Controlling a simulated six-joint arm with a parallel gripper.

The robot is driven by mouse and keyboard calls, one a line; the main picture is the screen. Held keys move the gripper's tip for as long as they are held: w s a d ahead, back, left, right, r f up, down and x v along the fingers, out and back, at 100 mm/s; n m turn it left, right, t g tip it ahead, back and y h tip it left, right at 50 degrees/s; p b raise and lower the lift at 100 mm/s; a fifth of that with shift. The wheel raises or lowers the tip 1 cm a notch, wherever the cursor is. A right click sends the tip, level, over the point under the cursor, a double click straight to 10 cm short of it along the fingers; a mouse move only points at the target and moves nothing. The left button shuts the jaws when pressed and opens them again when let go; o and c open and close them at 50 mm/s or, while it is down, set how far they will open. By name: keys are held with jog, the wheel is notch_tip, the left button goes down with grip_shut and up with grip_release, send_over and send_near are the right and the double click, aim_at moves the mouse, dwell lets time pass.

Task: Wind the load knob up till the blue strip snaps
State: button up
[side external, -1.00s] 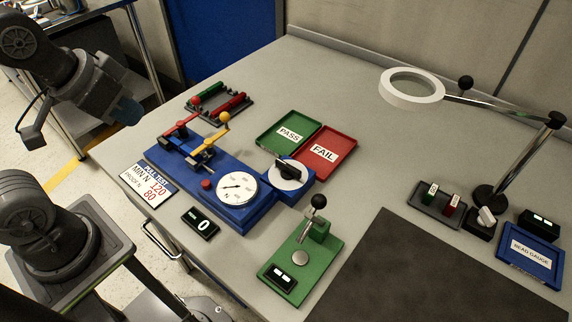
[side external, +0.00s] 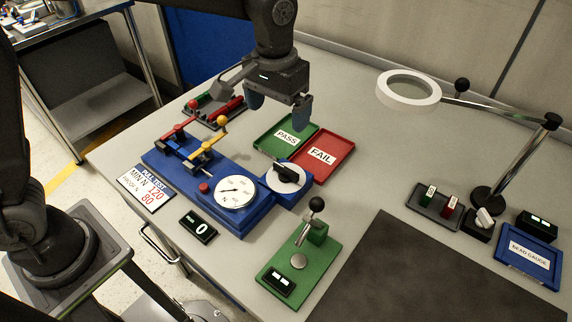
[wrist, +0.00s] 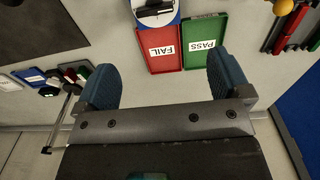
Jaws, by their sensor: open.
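The load knob (side external: 286,177) is a white disc with a black bar handle, on the right end of the blue pull tester (side external: 215,190). It also shows at the top of the wrist view (wrist: 155,10), partly cut off. A white dial gauge (side external: 236,191) and a counter (side external: 199,226) reading 0 are beside it. Red and yellow clamp levers stand at the tester's back left. I cannot make out a blue strip. My gripper (side external: 278,112) is open and empty, above and behind the knob, over the trays. Its blue fingers show in the wrist view (wrist: 165,88).
Behind the knob lie a green PASS tray (side external: 272,140) and a red FAIL tray (side external: 340,145). A green press with an upright lever (side external: 285,285) stands in front. A magnifier (side external: 437,90) and a blue gauge tray (side external: 505,272) are at right. A card reads MIN N 120 (side external: 140,198).

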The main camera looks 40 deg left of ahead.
aim_at(286, 168)
jog(key=f, duration=1)
jog(key=d+f, duration=0.1)
jog(key=f, duration=0.4)
jog(key=shift+w+d+f, duration=0.1)
jog(key=shift+w, duration=0.3)
jog(key=c, duration=0.9)
